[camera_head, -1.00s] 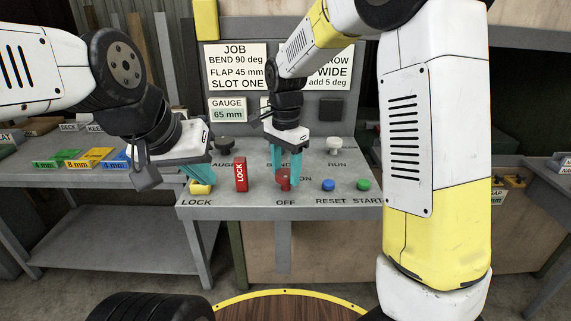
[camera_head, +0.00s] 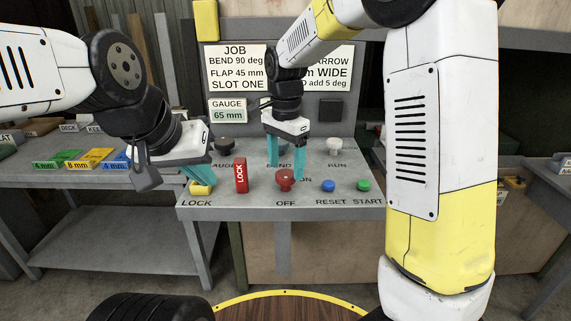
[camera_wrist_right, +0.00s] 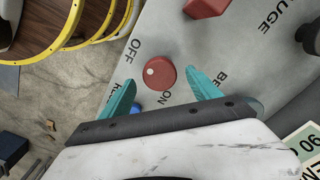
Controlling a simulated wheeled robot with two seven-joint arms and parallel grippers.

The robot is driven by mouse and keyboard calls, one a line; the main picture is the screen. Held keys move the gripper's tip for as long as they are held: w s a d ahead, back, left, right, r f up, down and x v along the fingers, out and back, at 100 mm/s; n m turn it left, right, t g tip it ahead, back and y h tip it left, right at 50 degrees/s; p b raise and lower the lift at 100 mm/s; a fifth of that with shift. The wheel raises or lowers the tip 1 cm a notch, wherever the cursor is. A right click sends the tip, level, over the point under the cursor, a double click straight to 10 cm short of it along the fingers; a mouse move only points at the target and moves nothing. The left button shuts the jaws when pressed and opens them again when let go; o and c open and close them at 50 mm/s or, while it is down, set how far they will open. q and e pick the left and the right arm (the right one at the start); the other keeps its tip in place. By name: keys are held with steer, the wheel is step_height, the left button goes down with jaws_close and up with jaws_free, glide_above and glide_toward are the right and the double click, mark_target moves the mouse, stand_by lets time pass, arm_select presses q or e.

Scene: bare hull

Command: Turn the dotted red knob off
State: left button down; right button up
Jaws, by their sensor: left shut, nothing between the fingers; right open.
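The dotted red knob (camera_head: 285,178) stands on the grey console between the ON and OFF labels. In the right wrist view the red knob (camera_wrist_right: 161,73) shows a pale dot on its left side, toward neither label exactly. My right gripper (camera_head: 286,172) is open, its teal fingers spread behind and above the knob, holding nothing. In its wrist view the right gripper (camera_wrist_right: 161,80) has one finger on each side of the knob's near side, apart from it. My left gripper (camera_head: 196,177) is shut and empty, its tips close to the yellow knob (camera_head: 200,188); contact is unclear.
A red LOCK block (camera_head: 240,175) stands between the yellow knob and the red knob. A blue button (camera_head: 328,185) and a green button (camera_head: 363,185) lie to the right. Dark (camera_head: 224,145) and white (camera_head: 336,145) knobs stand farther back.

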mark_target(287, 174)
step_height(287, 174, up, 6)
steer(key=shift+f, duration=0.25)
steer(key=shift+d, duration=0.15)
steer(key=s+d+r+n+t+y, duration=0.1)
steer(key=s+d+n+t, duration=0.2)
steer(key=s+d+n, duration=0.2)
steer(key=s+d+r+n+t+y, duration=0.1)
steer(key=s+d+r+n+t, duration=0.1)
steer(key=s+d, duration=0.6)
steer(key=shift+s+d+r+n+t, duration=0.45)
steer(key=shift+s+n, duration=0.95)
steer(key=shift+s, duration=1.6)
steer(key=shift+a+f, duration=0.1)
steer(key=shift+f, duration=0.1)
